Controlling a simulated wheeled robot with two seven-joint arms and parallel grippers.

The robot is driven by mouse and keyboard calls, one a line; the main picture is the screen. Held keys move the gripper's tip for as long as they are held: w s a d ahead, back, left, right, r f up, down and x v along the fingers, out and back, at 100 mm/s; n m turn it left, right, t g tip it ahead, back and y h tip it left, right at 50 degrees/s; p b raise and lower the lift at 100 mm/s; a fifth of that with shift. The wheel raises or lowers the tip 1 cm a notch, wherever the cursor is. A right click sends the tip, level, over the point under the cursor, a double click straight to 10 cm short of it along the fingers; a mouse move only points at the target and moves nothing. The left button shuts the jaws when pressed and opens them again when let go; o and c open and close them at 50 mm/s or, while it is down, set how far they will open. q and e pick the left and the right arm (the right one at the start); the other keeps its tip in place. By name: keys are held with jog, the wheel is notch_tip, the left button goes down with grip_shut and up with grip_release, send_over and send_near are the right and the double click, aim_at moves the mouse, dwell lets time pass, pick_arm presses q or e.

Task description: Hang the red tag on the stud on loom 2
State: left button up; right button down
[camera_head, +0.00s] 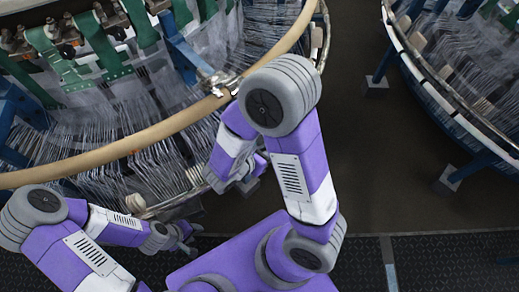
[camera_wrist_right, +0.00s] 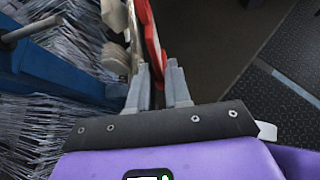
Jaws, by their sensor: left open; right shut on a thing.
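The red tag (camera_wrist_right: 151,35) shows nearly edge-on in the right wrist view, a red strip with a pale edge. My right gripper (camera_wrist_right: 160,78) is shut on its near end, and the tag reaches forward beyond the fingertips. In the head view my right arm hides this gripper and the tag. My left gripper (camera_head: 186,236) is low at the left in the head view, open and empty, below the left loom's rim. The left loom (camera_head: 150,137) has a tan curved rail. I cannot make out the stud for certain, nor which loom is loom 2.
A second loom (camera_head: 445,92) curves along the upper right. Dark open floor (camera_head: 365,170) lies between the looms. In the right wrist view, a blue beam (camera_wrist_right: 60,77) and a grey rod (camera_wrist_right: 32,30) are at the left, close to white threads.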

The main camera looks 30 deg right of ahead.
pick_arm(q)
jog(key=shift+w+f, duration=0.1)
jog(key=shift+w, duration=0.3)
pick_arm(e)
jog(key=w+a+f+g, duration=0.1)
jog(key=w, duration=0.5)
jog(key=shift+a+m, duration=0.25)
jog(key=shift+m, duration=0.15)
pick_arm(q)
jog(key=shift+r+p, duration=0.25)
jog(key=shift+p, duration=0.2)
pick_arm(e)
jog(key=shift+s+a+r, duration=0.1)
jog(key=shift+r, duration=0.05)
jog(key=shift+w, duration=0.25)
pick_arm(q)
jog(key=shift+r, duration=0.1)
pick_arm(e)
jog(key=shift+w+a, duration=0.25)
jog(key=shift+w, duration=0.55)
jog(key=shift+w, duration=0.15)
jog(key=shift+f, duration=0.25)
